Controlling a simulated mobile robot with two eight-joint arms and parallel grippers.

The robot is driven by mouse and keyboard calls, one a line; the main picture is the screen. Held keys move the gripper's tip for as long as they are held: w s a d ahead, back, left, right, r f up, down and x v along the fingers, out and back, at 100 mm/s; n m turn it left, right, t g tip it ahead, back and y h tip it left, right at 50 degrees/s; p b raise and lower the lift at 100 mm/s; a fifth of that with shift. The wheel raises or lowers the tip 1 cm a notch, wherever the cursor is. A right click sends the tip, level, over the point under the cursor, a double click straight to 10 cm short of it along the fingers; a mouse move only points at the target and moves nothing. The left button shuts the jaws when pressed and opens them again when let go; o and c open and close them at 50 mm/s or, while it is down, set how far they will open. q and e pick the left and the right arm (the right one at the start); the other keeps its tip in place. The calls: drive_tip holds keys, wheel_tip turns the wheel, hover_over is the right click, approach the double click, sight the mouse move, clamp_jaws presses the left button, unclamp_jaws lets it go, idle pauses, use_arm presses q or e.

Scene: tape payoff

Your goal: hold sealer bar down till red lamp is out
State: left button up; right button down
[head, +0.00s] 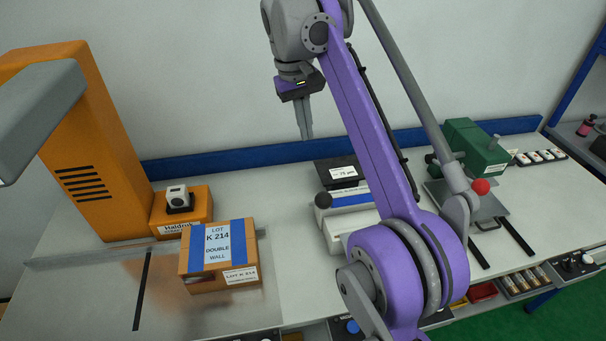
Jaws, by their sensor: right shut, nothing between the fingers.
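A white bench device (334,232) with a blue strip and a dark round knob (323,200) at its left end stands mid-bench; it looks like the sealer. My purple right arm hides its right part, so I cannot tell how its bar sits. I see no lit red lamp on the part that shows. My right gripper (305,136) is shut and empty, pointing down in front of the wall, above and left of the device in the picture and apart from it. My left gripper is not in view.
A cardboard box (206,262) with blue bands stands left on the bench, before a tall orange machine (88,165). A black labelled box (336,171) is behind the white device. A green machine (474,146) and red ball knob (481,186) are right. Bare bench lies between box and device.

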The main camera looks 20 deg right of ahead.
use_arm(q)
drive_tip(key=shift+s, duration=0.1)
use_arm(e)
drive_tip(key=shift+s+d, duration=0.1)
drive_tip(key=shift+d, duration=0.05)
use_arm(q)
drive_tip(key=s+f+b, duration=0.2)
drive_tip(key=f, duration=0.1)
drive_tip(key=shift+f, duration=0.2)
use_arm(e)
drive_tip(key=s+d+f, duration=0.1)
drive_tip(key=s+f, duration=0.2)
drive_tip(key=f, duration=0.9)
drive_tip(key=shift+s+d+f, duration=0.15)
drive_tip(key=shift+d+f, duration=0.1)
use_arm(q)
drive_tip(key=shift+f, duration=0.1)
use_arm(e)
drive_tip(key=shift+s, duration=0.1)
